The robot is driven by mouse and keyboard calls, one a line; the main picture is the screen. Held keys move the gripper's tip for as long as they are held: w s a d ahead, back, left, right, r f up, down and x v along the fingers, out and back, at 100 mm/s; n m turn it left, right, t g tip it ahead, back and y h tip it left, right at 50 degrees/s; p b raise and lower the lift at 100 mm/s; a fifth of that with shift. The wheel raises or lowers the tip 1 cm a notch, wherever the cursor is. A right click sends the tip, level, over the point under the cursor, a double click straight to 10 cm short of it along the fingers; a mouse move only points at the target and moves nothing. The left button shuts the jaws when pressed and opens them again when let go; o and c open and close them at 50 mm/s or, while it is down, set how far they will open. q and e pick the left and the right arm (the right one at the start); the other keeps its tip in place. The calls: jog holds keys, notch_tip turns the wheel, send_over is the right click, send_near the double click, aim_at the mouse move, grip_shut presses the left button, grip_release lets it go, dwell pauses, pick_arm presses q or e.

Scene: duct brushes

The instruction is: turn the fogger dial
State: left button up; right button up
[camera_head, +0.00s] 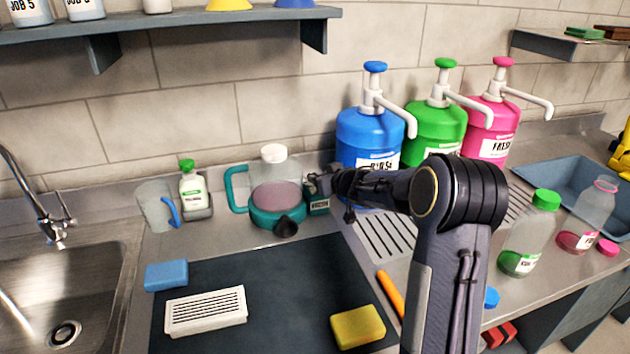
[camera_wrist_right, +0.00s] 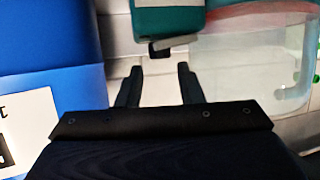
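The fogger (camera_head: 277,214) stands behind the black mat, with a teal base and handle, a clear tank of pinkish liquid, a white cap and a black nozzle. A small teal labelled box (camera_head: 318,206) is at its right side. My right gripper (camera_head: 313,183) is beside the tank's right side, above that box. In the right wrist view, my right gripper (camera_wrist_right: 158,80) is open, with nothing between its fingers. A teal block (camera_wrist_right: 168,18) with a small dark piece (camera_wrist_right: 160,48) lies just beyond the fingertips. I cannot tell whether the dark piece is the dial. My left gripper is out of view.
Blue (camera_head: 370,135), green (camera_head: 436,128) and pink (camera_head: 492,128) pump jugs stand right of the fogger. The black mat (camera_head: 270,290) holds a white vented block (camera_head: 206,311) and sponges. A sink (camera_head: 60,290) is at left.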

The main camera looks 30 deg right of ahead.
aim_at(313, 174)
jog(key=shift+x, duration=2.35)
jog(key=shift+c, duration=0.3)
jog(key=c, duration=0.6)
jog(key=p, duration=0.3)
jog(key=n+y+p, duration=0.1)
jog(key=p, duration=0.2)
jog(key=shift+d+r, duration=0.15)
jog(key=shift+r, duration=0.2)
jog(key=shift+c, duration=0.2)
jog(key=shift+f+n+y+p, duration=0.25)
jog(key=shift+n+y+p, duration=0.05)
jog(key=shift+y+p, duration=0.1)
jog(key=shift+f, duration=0.1)
